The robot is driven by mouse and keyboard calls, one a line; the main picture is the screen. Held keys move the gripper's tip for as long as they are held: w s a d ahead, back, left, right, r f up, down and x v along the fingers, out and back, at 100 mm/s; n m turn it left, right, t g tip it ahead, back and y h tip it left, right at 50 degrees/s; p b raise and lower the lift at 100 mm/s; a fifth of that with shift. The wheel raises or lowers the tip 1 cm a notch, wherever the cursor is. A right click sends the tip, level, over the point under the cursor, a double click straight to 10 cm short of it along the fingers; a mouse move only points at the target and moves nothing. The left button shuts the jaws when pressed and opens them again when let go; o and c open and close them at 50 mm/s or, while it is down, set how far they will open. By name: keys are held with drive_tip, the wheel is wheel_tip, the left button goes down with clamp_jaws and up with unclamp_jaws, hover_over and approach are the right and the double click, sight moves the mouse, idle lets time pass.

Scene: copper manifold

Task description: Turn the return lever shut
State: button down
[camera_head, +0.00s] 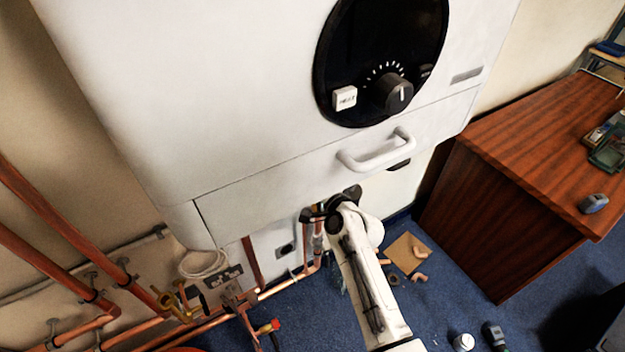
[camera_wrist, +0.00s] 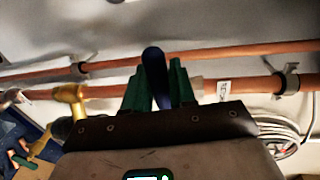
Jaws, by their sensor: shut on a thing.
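In the wrist view, a dark blue lever (camera_wrist: 153,68) stands between the two green fingers of my gripper (camera_wrist: 154,82). The fingers are closed on it from both sides, and its rounded end shows above them. The lever's pivot and valve body are hidden behind the fingers and the gripper's dark front edge. The lever lies in front of a copper pipe (camera_wrist: 255,86) that carries white tags. In the head view my arm reaches under the white boiler, and the lever and fingertips cannot be made out there.
The white boiler (camera_head: 230,90) with its handle (camera_head: 377,152) hangs over my arm. Copper pipes (camera_head: 60,215) and a red-handled valve (camera_head: 268,327) are at lower left. A brass fitting (camera_wrist: 70,95) is left of my fingers. A wooden desk (camera_head: 500,190) stands right; small parts lie on the blue floor.

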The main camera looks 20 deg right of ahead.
drive_tip(key=shift+d+r, duration=0.1)
drive_tip(key=shift+r, duration=0.15)
drive_tip(key=c, duration=1.1)
unclamp_jaws()
drive_tip(key=shift+s, duration=0.3)
drive_tip(key=p+v, duration=0.1)
drive_tip(key=v, duration=0.9)
drive_tip(key=shift+s+d, duration=0.1)
drive_tip(key=shift+d, duration=0.05)
